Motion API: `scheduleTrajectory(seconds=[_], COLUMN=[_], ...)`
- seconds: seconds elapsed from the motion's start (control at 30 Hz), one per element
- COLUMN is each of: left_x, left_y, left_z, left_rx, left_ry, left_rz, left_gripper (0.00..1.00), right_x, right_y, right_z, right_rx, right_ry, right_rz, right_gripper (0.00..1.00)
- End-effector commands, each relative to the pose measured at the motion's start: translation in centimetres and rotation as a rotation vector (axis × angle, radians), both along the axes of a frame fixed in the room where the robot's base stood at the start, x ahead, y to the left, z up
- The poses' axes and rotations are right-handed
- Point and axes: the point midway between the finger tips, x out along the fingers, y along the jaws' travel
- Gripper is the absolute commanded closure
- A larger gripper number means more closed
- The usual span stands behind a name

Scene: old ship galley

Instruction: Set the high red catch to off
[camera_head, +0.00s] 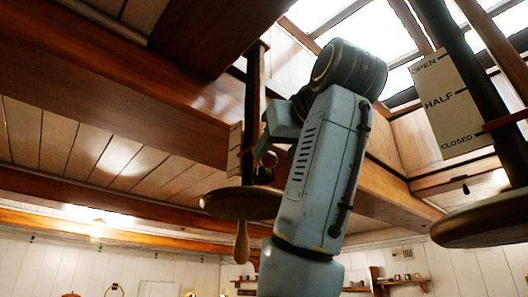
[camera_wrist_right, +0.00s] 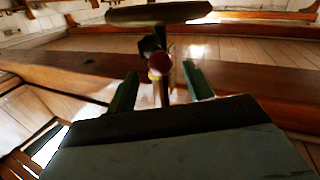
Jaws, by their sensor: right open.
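A small dark red round knob (camera_head: 268,160), which looks like the red catch, sits on a dark vertical post (camera_head: 251,105) high under the ceiling. In the right wrist view the knob (camera_wrist_right: 159,63) shows end-on, between and just beyond the fingertips. My right gripper (camera_head: 264,150) is raised to the knob; my own arm hides part of it. In the right wrist view the gripper (camera_wrist_right: 160,76) is open, one green finger on each side, with nothing clearly held. I cannot tell whether a finger touches the knob. No off mark is readable. My left gripper is not in view.
A round wooden disc (camera_head: 240,203) hangs just below the knob, with a wooden handle (camera_head: 241,243) under it. Heavy ceiling beams (camera_head: 120,80) run close by. At right are a card marked OPEN, HALF, CLOSED (camera_head: 447,104) and another wooden disc (camera_head: 485,219).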

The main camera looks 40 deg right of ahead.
Motion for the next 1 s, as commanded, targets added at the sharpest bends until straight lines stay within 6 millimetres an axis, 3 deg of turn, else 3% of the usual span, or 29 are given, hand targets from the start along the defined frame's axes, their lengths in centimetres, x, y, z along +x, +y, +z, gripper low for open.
scheduleTrajectory(seconds=[0.03,0.23,0.4,0.6,0.93,1.0], left_x=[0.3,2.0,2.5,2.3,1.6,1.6], left_y=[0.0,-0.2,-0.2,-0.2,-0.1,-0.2], left_z=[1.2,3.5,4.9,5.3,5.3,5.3], left_rx=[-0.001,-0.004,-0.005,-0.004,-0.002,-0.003], left_ry=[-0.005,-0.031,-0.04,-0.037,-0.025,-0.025], left_rz=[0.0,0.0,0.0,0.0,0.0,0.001], left_gripper=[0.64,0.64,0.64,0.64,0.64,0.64], right_x=[0.5,2.2,5.2,6.9,7.2,7.2], right_y=[-0.3,-0.6,-1.4,-1.9,-2.0,-2.0], right_z=[0.5,0.4,0.2,0.0,-0.1,-0.1], right_rx=[0.002,-0.002,-0.001,0.0,-0.001,-0.001], right_ry=[0.0,0.002,0.004,0.002,0.0,0.0], right_rz=[-0.004,-0.002,0.0,0.001,0.0,0.0], right_gripper=[0.48,0.48,0.48,0.48,0.48,0.57])
